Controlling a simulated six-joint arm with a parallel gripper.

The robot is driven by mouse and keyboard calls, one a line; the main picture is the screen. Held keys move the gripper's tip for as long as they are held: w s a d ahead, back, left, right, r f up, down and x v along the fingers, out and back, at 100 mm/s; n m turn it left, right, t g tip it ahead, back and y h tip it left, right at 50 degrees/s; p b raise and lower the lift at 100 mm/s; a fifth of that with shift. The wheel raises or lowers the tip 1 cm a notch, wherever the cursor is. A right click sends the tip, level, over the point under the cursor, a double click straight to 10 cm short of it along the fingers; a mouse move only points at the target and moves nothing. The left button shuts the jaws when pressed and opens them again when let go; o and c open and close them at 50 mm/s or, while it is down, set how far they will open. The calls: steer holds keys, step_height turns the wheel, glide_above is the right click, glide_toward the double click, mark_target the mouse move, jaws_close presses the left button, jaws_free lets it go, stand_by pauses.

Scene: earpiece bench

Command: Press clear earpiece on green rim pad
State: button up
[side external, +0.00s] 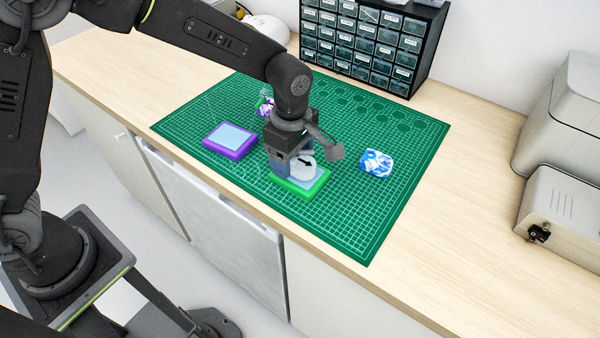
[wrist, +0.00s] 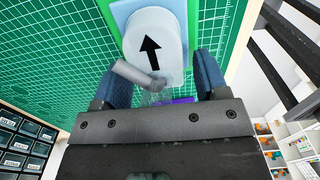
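The pale, clear-looking earpiece (wrist: 153,27) carries a black arrow and has a grey stem (wrist: 137,75) on its near side. It lies over the light blue face of the green rim pad (side external: 303,191); the earpiece also shows in the side view (side external: 302,166), below my gripper. My gripper (wrist: 162,78) is low over the pad, its two dark blue fingers spread apart. The stem lies between them, its end close to the left finger; I cannot tell whether they touch. The earpiece's underside and its contact with the pad are hidden.
A purple-rimmed pad (side external: 230,140) lies to the left on the green cutting mat (side external: 345,228). A blue-and-white piece (side external: 377,163) lies to the right. A small purple, white and green piece (side external: 264,104) is behind my wrist. A drawer cabinet (side external: 368,42) stands at the back.

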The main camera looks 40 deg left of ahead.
steer(key=shift+o, duration=0.6)
steer(key=shift+r, duration=0.1)
step_height(320, 180, up, 14)
steer(key=s+a+r+m+t, duration=0.3)
steer(key=s+a+r+m, duration=0.2)
steer(key=s+a+m, duration=0.45)
steer(key=s+a+f+m+t, duration=0.2)
steer(key=s+a+m, duration=0.3)
steer(key=s+m, duration=0.3)
steer(key=s+f, duration=0.1)
steer(key=s, duration=0.1)
steer(key=shift+s+a+m+t, duration=0.3)
steer(key=shift+s+a+m, duration=0.05)
